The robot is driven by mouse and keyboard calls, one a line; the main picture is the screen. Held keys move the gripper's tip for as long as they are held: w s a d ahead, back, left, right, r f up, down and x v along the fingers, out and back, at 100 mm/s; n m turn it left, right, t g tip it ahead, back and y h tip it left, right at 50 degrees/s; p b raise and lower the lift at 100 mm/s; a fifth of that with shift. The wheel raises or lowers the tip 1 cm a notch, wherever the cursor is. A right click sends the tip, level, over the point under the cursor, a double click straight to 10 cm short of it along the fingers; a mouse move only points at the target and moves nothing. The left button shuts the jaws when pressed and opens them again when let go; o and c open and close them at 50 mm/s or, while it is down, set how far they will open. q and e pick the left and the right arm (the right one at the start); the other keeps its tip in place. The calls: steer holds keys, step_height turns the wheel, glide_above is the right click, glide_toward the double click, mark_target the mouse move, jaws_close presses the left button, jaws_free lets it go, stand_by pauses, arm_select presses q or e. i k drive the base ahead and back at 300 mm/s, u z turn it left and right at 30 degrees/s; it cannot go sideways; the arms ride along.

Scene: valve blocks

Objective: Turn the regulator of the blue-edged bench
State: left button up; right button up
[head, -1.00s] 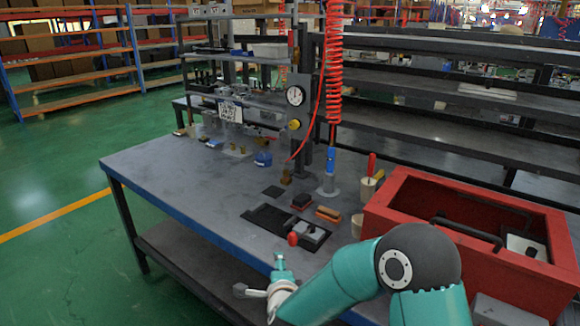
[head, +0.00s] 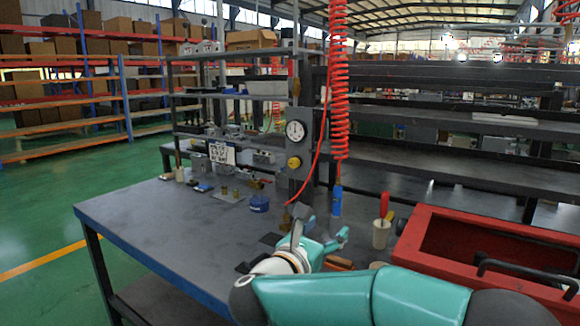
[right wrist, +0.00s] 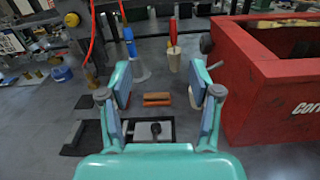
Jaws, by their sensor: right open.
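The bench (head: 135,208) has a grey top and a blue front edge. A dark post at its back carries a round white gauge (head: 295,130). Below the gauge is a yellow knob (head: 294,163), which looks like the regulator. My right gripper (head: 320,230) is open and empty, above the bench top, in front of and lower than the knob. In the right wrist view the open fingers (right wrist: 160,86) frame a brown block (right wrist: 157,99) on the bench beyond them. My left gripper is out of view.
A red box (head: 425,236) stands at the bench's right end. A coiled red hose (head: 339,80) hangs to a blue tool (head: 337,200) right of the post. A cup with a red-handled tool (head: 381,235) stands nearby. The bench's left part is clear.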

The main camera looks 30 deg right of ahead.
mark_target(295, 162)
steer(key=i, duration=1.1)
steer(key=u, duration=0.05)
